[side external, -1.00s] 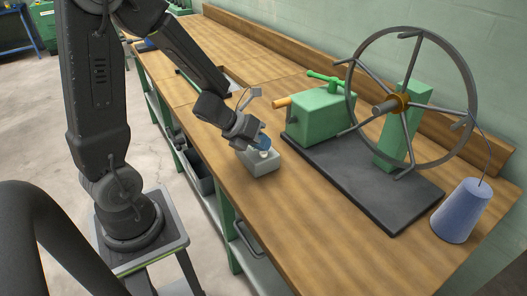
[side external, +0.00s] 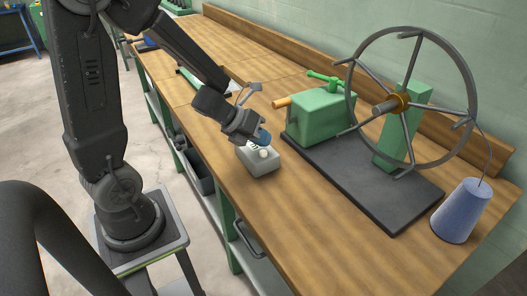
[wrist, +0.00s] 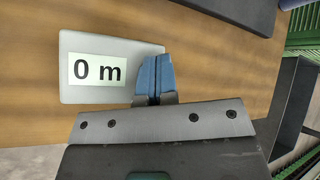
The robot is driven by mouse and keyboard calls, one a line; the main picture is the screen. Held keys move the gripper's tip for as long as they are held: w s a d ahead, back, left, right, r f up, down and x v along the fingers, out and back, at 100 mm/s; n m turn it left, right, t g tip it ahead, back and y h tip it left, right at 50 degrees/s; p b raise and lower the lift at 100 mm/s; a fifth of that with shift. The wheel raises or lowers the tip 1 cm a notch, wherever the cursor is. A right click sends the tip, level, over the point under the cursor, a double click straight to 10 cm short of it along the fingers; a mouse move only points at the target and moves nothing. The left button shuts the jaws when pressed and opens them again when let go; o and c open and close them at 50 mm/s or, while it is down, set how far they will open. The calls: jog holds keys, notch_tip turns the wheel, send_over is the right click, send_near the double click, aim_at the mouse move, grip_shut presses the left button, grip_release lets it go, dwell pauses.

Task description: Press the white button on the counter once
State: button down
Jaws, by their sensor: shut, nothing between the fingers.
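The counter is a small grey box (side external: 259,162) on the wooden bench, with a white button (side external: 264,153) on its top and a pale label or display beside it. In the wrist view the display (wrist: 97,71) on the counter reads "0 m". My gripper (side external: 265,138) is shut and empty, its blue fingertips just above the counter, close to the button and apparently apart from it. In the wrist view the shut blue fingers (wrist: 154,78) lie over the right end of the counter, and the button is hidden there.
A green-boxed winding machine (side external: 318,112) with a large spoked wheel (side external: 396,105) stands on a dark base plate (side external: 375,195) right of the counter. A blue cone (side external: 461,212) of yarn stands at the far right. The bench (side external: 300,235) in front is clear.

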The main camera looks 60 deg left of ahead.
aim_at(263, 151)
dwell(0.3)
jog(key=shift+r, duration=2.55)
jog(key=shift+w+r+n, duration=0.1)
jog(key=shift+r+n, duration=0.1)
jog(key=shift+n, duration=0.1)
jog(key=s+r+n+t+y, duration=0.25)
jog(key=r+n+y, duration=0.5)
jog(key=n, duration=1.05)
jog(key=s+d+n+g+h, duration=0.4)
jog(key=s+d+n, duration=0.4)
jog(key=s+n, duration=0.4)
jog(key=shift+s+d+r+g, duration=0.15)
jog(key=shift+d+r+g, duration=0.25)
jog(key=shift+g, duration=0.35)
